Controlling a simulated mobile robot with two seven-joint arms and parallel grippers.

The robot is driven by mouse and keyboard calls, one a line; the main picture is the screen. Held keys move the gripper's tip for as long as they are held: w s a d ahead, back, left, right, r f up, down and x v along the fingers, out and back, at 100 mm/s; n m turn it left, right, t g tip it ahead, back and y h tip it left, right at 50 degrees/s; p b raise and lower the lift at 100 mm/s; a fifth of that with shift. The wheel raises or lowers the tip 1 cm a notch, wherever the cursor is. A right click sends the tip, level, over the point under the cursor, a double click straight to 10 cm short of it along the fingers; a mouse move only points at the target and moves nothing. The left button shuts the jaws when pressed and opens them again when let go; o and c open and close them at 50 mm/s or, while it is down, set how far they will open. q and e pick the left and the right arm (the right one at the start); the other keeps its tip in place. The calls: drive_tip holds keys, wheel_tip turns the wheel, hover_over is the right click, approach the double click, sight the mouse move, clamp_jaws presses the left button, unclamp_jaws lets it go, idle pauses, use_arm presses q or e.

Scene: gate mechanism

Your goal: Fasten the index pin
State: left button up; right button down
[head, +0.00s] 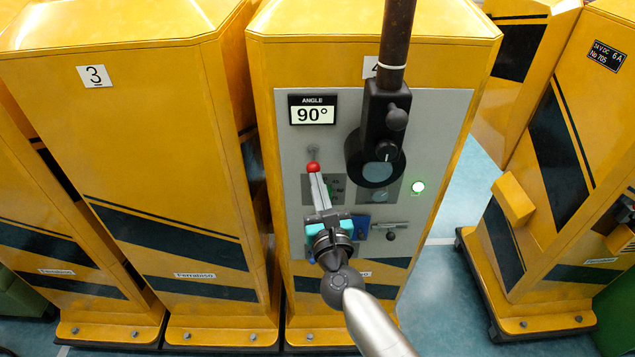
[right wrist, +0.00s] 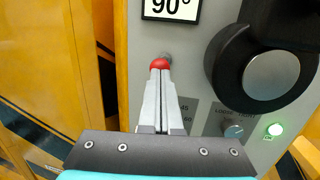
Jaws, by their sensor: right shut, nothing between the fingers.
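My right gripper (head: 315,174) is shut and empty in front of the grey panel, its fingers pointing up the panel. A rounded red piece (head: 313,167) shows at the fingertips; I cannot tell whether it belongs to the fingers. In the right wrist view, the shut fingers (right wrist: 160,75) end at the red piece, with a small grey knob just behind. No part is labelled as the index pin. A black knob (head: 397,118) on the dark pole's mount and a silver bolt-like part (head: 389,226) lower on the panel could be it. My left gripper is out of view.
The grey panel (head: 440,130) is on a yellow cabinet. Its display (head: 312,109) reads 90°, and a green lamp (head: 418,187) is lit. The dark pole (head: 396,40) stands upright above a round black hub (right wrist: 262,82). Yellow cabinets stand on both sides.

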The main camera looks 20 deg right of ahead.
sight(313, 166)
idle(0.3)
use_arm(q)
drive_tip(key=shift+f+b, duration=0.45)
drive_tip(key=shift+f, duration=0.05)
use_arm(e)
drive_tip(key=w, duration=0.1)
drive_tip(key=w+d, duration=0.1)
drive_tip(key=shift+w+r, duration=0.1)
drive_tip(key=shift+w, duration=0.25)
